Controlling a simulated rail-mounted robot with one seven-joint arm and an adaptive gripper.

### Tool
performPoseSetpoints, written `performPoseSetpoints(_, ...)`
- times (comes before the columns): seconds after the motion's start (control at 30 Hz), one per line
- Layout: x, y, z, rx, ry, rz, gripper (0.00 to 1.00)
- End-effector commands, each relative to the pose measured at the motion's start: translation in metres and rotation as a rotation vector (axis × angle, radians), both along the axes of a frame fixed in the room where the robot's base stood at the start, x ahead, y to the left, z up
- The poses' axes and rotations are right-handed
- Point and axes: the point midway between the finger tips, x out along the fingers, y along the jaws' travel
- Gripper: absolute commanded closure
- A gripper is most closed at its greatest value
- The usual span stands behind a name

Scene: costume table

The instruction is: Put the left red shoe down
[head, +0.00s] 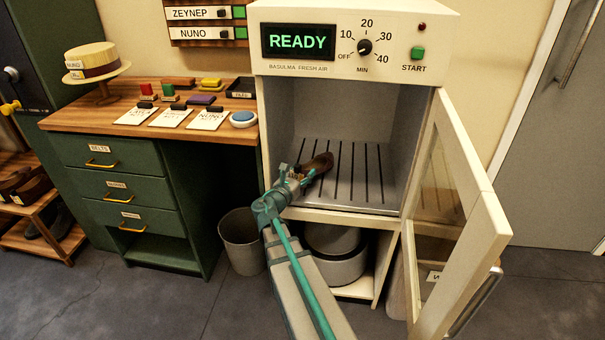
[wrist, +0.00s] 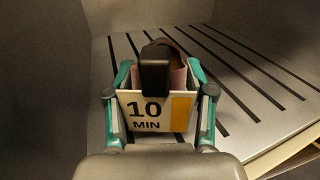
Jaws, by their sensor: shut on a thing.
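The shoe (head: 318,163) looks dark reddish brown and is inside the open cabinet, over the slotted floor (head: 365,190). My gripper (head: 297,178) reaches in through the doorway and is shut on the shoe's near end. In the wrist view the shoe (wrist: 174,49) lies beyond a white tag (wrist: 145,112) reading "10 MIN" with a yellow stripe, which sits between my fingers. A black block in front hides part of the shoe. I cannot tell whether its sole touches the floor, or if it is a left shoe.
The cabinet's glazed door (head: 455,200) stands open at the right. Its display (head: 298,41) reads "READY". The slotted floor is otherwise clear. A round pot (head: 337,262) is on the shelf below, and a bin (head: 243,242) stands left. Other shoes (head: 30,188) are on a rack far left.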

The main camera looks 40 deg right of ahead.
Motion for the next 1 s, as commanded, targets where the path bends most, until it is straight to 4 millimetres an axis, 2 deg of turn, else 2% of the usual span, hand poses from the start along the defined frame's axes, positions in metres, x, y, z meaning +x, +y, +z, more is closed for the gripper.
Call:
performPoseSetpoints(0.1, 0.000, 0.000, -0.002, -0.001, 0.000, 0.000, 0.91)
performPoseSetpoints(0.13, 0.000, 0.000, -0.003, 0.000, 0.000, 0.000, 0.44)
performPoseSetpoints(0.27, 0.000, 0.000, -0.002, 0.000, 0.000, 0.000, 0.23)
performPoseSetpoints(0.67, 0.000, 0.000, 0.002, 0.000, 0.000, 0.000, 0.21)
performPoseSetpoints(0.87, -0.011, 0.021, 0.001, 0.001, 0.001, 0.002, 0.21)
performPoseSetpoints(1.0, -0.022, 0.045, 0.001, 0.001, 0.001, 0.003, 0.21)
